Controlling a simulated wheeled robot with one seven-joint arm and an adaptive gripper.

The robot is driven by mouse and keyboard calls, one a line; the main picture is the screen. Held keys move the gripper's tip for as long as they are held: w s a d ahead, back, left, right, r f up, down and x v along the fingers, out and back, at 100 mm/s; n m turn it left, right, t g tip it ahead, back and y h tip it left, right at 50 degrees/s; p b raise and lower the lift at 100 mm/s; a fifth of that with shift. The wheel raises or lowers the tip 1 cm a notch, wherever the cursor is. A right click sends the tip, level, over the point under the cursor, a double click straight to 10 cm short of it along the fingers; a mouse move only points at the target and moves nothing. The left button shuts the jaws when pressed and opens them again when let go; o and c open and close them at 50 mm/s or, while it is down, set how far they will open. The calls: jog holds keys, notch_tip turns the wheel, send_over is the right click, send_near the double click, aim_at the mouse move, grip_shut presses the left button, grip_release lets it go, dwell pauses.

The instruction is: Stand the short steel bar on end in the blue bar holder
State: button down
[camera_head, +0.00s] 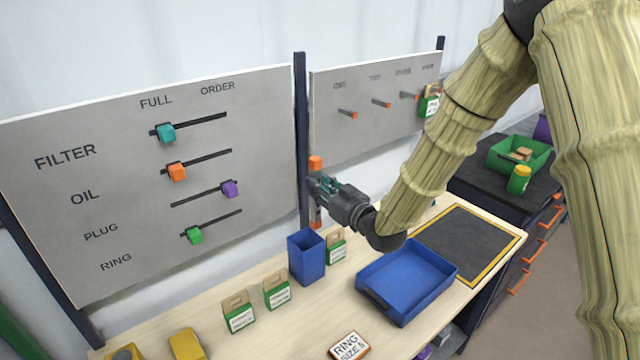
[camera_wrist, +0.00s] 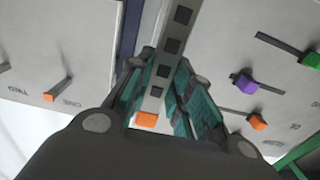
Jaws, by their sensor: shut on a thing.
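The steel bar (camera_head: 316,163) is grey with dark square marks and orange ends. My gripper (camera_head: 315,188) is shut on it around its middle and holds it upright in the head view. In the wrist view the bar (camera_wrist: 172,46) runs between the two teal finger pads of my gripper (camera_wrist: 165,72), with one orange end near. The blue bar holder (camera_head: 306,262) is a tall, square, open-topped cup on the table. The bar's lower end shows just above the holder's back right rim; I cannot tell their distance in depth.
A small green-and-white packet (camera_head: 337,249) stands close beside the holder's right side. A blue tray (camera_head: 383,306) lies further right, and more packets (camera_head: 239,316) stand left. The slider board (camera_head: 60,200) and hook board (camera_head: 335,95) rise behind, with a dark post (camera_head: 301,120) between them.

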aim_at(318, 220)
jog(key=shift+f+b, duration=4)
jog(key=shift+f, duration=1.7)
jog(key=c, duration=1.2)
grip_release()
jog(key=v, duration=1.2)
